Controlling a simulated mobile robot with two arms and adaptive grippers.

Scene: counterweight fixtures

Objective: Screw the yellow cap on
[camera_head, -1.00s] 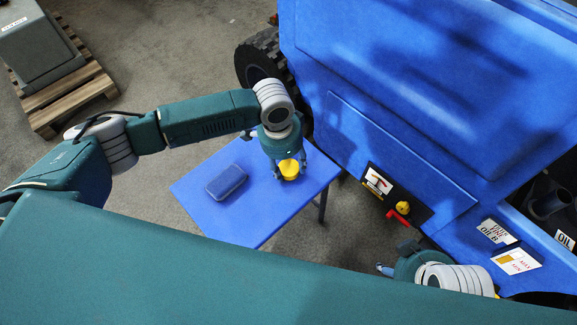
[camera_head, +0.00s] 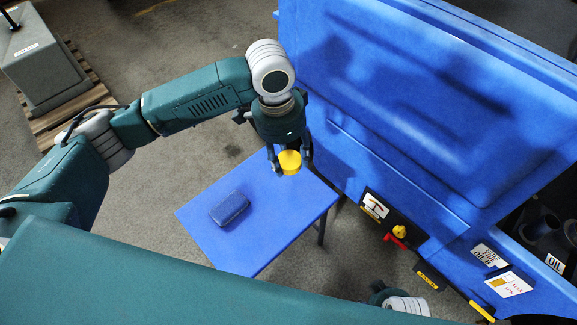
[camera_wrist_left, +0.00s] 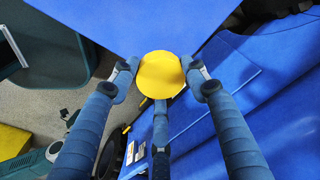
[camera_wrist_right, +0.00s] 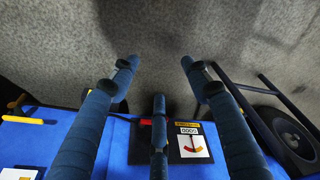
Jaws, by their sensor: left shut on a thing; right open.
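The yellow cap (camera_head: 290,162) is a short round disc. My left gripper (camera_head: 288,158) is shut on it and holds it above the far right part of the blue table. In the left wrist view the cap (camera_wrist_left: 160,75) sits between the fingertips, its flat face showing. My right gripper (camera_wrist_right: 160,75) is open and empty, with grey floor beyond its fingers. In the head view only part of my right wrist shows at the bottom, and its fingers are mostly hidden.
A dark blue case (camera_head: 229,208) lies on the blue table (camera_head: 262,250). The large blue machine (camera_head: 400,110) fills the right side. A grey block on a pallet (camera_head: 75,110) stands far left.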

